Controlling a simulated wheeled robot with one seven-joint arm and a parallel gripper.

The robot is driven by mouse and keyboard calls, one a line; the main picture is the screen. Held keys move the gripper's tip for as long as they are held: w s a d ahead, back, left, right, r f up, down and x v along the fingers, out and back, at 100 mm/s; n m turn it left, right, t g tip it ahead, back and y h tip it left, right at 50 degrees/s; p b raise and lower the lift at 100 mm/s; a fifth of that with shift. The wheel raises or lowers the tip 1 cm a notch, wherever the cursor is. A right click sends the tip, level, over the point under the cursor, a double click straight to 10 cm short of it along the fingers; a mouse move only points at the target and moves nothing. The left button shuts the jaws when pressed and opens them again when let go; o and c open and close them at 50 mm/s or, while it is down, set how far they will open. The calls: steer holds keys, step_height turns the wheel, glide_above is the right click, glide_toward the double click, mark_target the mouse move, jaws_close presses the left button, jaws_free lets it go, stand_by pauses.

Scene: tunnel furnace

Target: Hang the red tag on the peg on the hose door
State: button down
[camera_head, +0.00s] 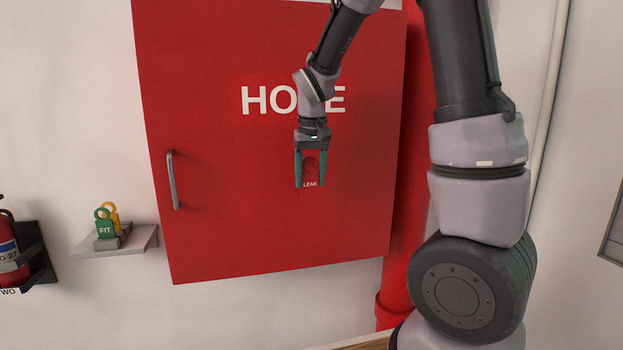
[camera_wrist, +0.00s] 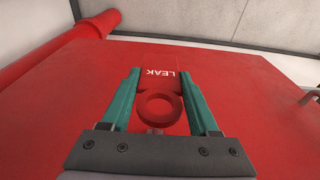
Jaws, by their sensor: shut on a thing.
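The red tag (camera_head: 310,177) is marked LEAK and has a ring at one end. It also shows in the wrist view (camera_wrist: 161,92), held between the two green fingers. My gripper (camera_head: 309,181) is shut on the tag, in front of the red hose door (camera_head: 225,210) and below its white lettering. In the wrist view my gripper (camera_wrist: 160,90) has the tag's ring nearer the palm. The door has a grey handle at its left side and looks shut.
A small shelf (camera_head: 143,239) at the left holds a green FIT tag (camera_head: 105,227) and a yellow tag (camera_head: 113,212). A fire extinguisher (camera_head: 10,250) hangs at the far left. A red pipe (camera_head: 400,240) runs up the wall right of the door.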

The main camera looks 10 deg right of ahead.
steer(key=shift+w+f, duration=0.15)
steer(key=shift+w, duration=2.35)
steer(key=shift+w, duration=0.1)
steer(key=shift+c, duration=0.3)
jaws_free()
step_height(320, 180, up, 15)
stand_by(2.4)
stand_by(0.3)
